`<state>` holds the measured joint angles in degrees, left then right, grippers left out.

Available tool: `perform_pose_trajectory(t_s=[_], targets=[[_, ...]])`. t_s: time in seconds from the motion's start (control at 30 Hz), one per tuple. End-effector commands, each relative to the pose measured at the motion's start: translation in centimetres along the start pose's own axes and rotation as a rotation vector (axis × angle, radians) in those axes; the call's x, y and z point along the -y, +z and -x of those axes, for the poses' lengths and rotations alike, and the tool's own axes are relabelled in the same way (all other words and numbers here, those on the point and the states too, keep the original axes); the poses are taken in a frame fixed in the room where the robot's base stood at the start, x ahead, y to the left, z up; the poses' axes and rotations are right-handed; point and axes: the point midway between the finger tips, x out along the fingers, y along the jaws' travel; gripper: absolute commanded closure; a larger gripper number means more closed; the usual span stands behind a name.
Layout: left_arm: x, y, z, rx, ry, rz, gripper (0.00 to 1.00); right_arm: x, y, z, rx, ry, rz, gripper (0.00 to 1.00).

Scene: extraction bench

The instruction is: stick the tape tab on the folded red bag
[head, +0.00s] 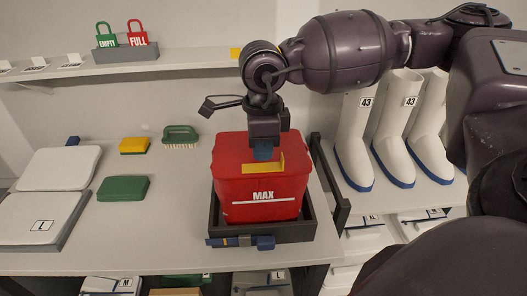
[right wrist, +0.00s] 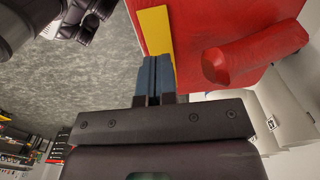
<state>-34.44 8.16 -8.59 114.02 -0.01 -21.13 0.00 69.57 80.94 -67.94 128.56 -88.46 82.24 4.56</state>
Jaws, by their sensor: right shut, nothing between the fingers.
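The red bag (head: 262,202) marked MAX stands in a dark tray (head: 300,233) on the bench. A yellow tape tab (head: 240,176) lies along the front of its top, with its right end turned up. In the right wrist view the tab (right wrist: 156,30) lies on the red bag (right wrist: 200,22), just beyond my fingertips. A raised red fold or roll (right wrist: 255,55) shows to the right. Whether the fingertips touch the tab or bag I cannot tell. My left gripper is out of view.
A blue-and-dark item (head: 240,241) lies along the tray's front. Green box (head: 123,189), yellow sponge (head: 134,146) and green brush (head: 180,135) lie left, beside white stacks (head: 60,168). White boots (head: 362,150) stand right. A shelf (head: 180,60) runs behind, with a yellow piece (head: 235,53).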

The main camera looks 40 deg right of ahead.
Motion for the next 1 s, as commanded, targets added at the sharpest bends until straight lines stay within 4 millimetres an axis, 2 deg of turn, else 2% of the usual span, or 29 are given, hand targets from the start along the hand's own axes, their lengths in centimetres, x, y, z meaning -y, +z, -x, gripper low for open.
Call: perform_pose_trajectory(t_s=[0.6, 1.0], targets=[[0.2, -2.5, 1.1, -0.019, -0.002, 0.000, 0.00, 0.0, 0.0, 4.2, 0.001, -0.002, 0.000, 1.00], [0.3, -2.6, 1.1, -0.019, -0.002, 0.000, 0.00, 0.0, 0.0, 4.3, 0.000, 0.000, 0.000, 1.00]])
